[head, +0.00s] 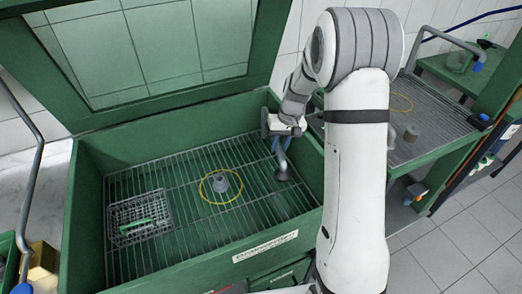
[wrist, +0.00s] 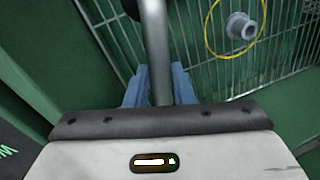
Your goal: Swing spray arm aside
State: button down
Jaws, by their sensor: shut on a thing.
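The spray arm (head: 281,167) is a grey metal tube with a wider end, near the right wall inside the green wash cabinet (head: 92,222). My gripper (head: 279,142) is at its upper part. In the wrist view the grey tube of the spray arm (wrist: 157,50) runs down between the two blue fingers of my gripper (wrist: 159,88), which is shut on it. The fingertips are partly hidden behind the tube and the gripper body.
A wire basket (head: 142,222) holding a green item sits at the rack's left. The raised lid (head: 75,122) stands behind. A side table with a mesh top (head: 425,130) is at right.

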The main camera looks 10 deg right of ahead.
jog(key=shift+w+d+r+n, duration=0.1)
jog(key=shift+w+d+n, duration=0.1)
jog(key=shift+d+n, duration=0.7)
jog(key=shift+d, duration=0.3)
jog(key=c, duration=1.3)
grip_release()
jog(key=shift+m, duration=0.3)
jog(key=shift+o, duration=0.2)
notch_tip(320, 180, up, 8)
jog(key=d, duration=0.1)
jog(key=shift+d+f+b, duration=0.2)
jog(key=shift+b, duration=0.25)
